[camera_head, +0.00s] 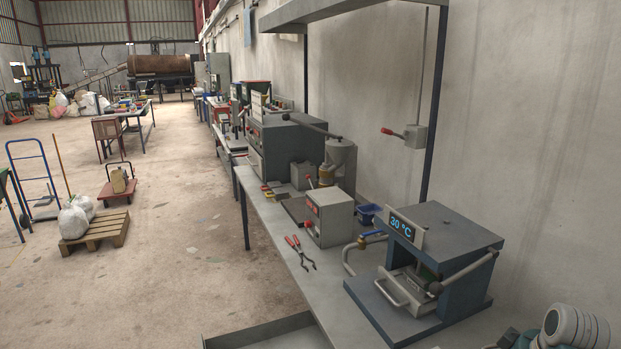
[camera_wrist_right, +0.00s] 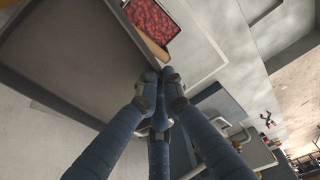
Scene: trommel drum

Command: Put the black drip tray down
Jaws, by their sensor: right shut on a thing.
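The drip tray (camera_wrist_right: 62,45) is a broad dark grey pan with a raised rim, filling the upper left of the right wrist view. My right gripper (camera_wrist_right: 158,84) has its blue fingers closed at the tray's near corner, on the rim. Whether the tray's underside touches anything is hidden. My left gripper is in neither view.
A shallow grey pan edge (camera_head: 262,332) shows at the bottom of the head view; I cannot tell if it is the same tray. The bench holds a press (camera_head: 440,262), a grey box (camera_head: 330,217) and red-handled pliers (camera_head: 299,250). A container of red pellets (camera_wrist_right: 153,19) lies beyond the tray.

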